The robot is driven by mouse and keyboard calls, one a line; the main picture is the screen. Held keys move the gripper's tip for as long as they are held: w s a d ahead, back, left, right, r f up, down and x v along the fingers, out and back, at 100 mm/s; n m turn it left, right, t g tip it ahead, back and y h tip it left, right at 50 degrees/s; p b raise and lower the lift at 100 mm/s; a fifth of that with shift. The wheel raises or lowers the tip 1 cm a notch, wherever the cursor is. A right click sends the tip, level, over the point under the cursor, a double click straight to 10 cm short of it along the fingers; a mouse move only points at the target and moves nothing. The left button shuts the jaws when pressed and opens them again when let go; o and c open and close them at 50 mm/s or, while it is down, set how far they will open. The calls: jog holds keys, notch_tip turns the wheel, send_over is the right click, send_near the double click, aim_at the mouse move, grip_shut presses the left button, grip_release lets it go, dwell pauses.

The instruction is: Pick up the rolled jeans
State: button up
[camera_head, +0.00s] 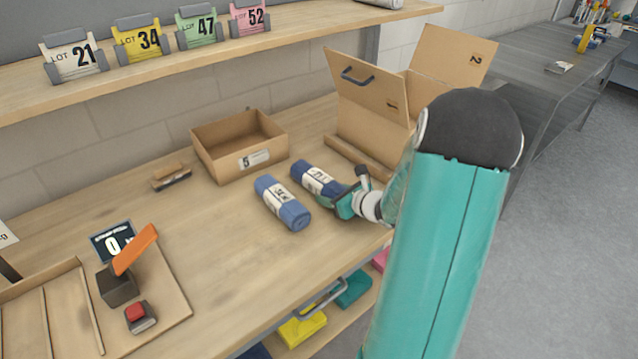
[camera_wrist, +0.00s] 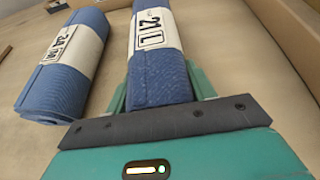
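Two rolled blue jeans with white paper bands lie side by side on the wooden workbench. The left roll (camera_head: 283,203) has a band reading 34 in the wrist view (camera_wrist: 62,70). The right roll (camera_head: 318,180) has a band reading 21 in the wrist view (camera_wrist: 158,60). My gripper (camera_head: 345,198) is at the near end of the right roll. In the wrist view, my gripper's green fingers (camera_wrist: 160,88) stand on either side of this roll, close to its sides. Whether they press on it is not clear. The fingertips are partly hidden by the roll.
An open cardboard box marked 5 (camera_head: 207,168) stands behind the rolls. A larger flapped box (camera_head: 368,120) stands close behind my gripper. Lot cards (camera_head: 138,42) line the shelf above. The bench front is clear.

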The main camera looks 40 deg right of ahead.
jog(key=shift+c, duration=1.1)
jog(key=shift+r, duration=0.1)
